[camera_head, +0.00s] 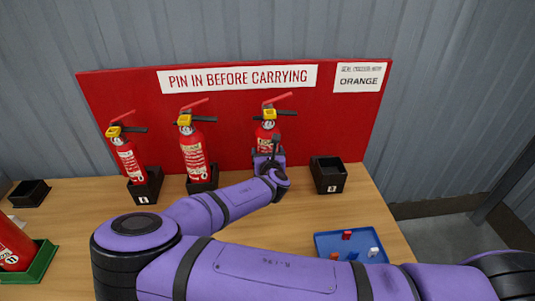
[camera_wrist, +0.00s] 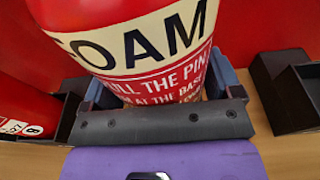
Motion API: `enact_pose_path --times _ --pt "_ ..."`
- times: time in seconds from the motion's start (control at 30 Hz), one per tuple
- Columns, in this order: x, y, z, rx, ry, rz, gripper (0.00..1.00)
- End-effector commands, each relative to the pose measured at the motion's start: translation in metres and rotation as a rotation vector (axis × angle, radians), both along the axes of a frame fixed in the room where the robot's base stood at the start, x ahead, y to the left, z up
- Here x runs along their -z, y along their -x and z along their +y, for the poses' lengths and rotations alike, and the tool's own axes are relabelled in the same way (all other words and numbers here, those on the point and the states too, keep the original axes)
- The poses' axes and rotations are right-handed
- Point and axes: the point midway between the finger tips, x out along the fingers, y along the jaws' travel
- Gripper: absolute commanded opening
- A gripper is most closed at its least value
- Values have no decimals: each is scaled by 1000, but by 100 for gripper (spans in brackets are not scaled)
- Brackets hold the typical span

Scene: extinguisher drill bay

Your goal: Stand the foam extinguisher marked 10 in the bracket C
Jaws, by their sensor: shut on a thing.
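A red extinguisher (camera_head: 267,137) with a cream band and yellow top stands upright at the back, third from the left. In the wrist view, the band of this foam extinguisher (camera_wrist: 150,45) reads "FOAM". My gripper (camera_wrist: 158,90) is shut around its body, a jaw on either side. My wrist hides its base in the head view, so I cannot tell whether it rests in a bracket. Its number is not in sight. An empty black bracket (camera_head: 328,176) stands to its right, and also shows in the wrist view (camera_wrist: 283,95). Its letter is too small to read.
Two more extinguishers (camera_head: 128,160) (camera_head: 195,155) stand in black brackets to the left. A blue tray (camera_head: 320,246) with small pieces lies front right. An extinguisher in a green holder (camera_head: 45,262) and an empty black box (camera_head: 29,193) are far left. A red board (camera_head: 225,105) stands behind.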

Motion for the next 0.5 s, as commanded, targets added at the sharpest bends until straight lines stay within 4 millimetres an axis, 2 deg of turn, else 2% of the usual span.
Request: enact_pose_path --times 0.03,0.1,0.37,0.5 --pt "-3 -1 0 0 -2 -6 87" --pt "-3 -1 0 0 -2 -5 100" --pt "1 2 0 0 1 2 100" --pt "-2 15 0 0 2 2 100"
